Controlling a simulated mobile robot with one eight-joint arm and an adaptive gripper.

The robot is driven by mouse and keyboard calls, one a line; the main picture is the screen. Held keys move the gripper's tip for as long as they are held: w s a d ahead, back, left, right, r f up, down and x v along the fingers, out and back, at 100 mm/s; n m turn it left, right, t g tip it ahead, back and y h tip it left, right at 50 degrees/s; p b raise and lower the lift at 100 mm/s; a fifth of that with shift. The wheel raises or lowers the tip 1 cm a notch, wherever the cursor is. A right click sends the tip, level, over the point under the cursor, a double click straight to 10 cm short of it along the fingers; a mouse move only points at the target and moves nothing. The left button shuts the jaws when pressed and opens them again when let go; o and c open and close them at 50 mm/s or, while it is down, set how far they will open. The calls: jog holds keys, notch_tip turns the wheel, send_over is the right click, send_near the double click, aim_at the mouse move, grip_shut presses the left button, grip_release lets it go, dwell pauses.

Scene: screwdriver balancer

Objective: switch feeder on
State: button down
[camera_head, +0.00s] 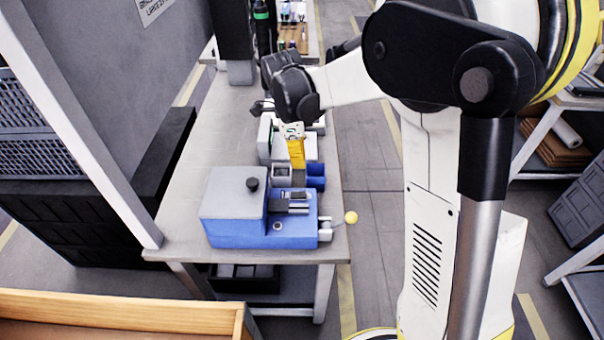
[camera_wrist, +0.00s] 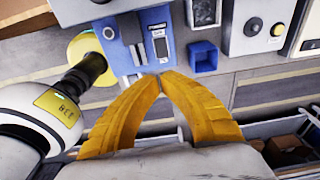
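A blue and grey machine (camera_head: 236,232), which looks like the feeder, sits on the near end of the workbench. It has a black knob (camera_head: 252,184) on top. In the wrist view a blue body (camera_wrist: 128,28) carries a small dark panel with a pale rocker-like switch (camera_wrist: 160,46); its on or off position cannot be told. My gripper (camera_head: 296,158) is above the bench, just beyond the machine. In the wrist view my gripper (camera_wrist: 162,75) has its yellow fingers meeting at the tips, with nothing between them. The tips appear just below the panel in the picture.
A grey box with a black knob (camera_wrist: 252,27) is at the wrist view's upper right. The bench's left side (camera_head: 190,170) is clear.

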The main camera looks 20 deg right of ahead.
aim_at(307, 198)
jog(key=f+b, duration=0.1)
jog(key=f, duration=0.3)
jog(key=d+f+b, duration=0.1)
jog(key=f+b, duration=0.1)
jog(key=f, duration=0.2)
jog(key=f+b, duration=0.1)
jog(key=f, duration=0.3)
jog(key=shift+s+d+f+b, duration=0.25)
jog(key=shift+f+b, duration=0.05)
jog(key=shift+f, duration=0.1)
jog(key=shift+d+f+b, duration=0.15)
jog(key=shift+f+b, duration=0.25)
jog(key=shift+f, duration=0.15)
jog(key=shift+r, duration=0.2)
jog(key=shift+r+p, duration=0.6)
jog(key=shift+r, duration=0.1)
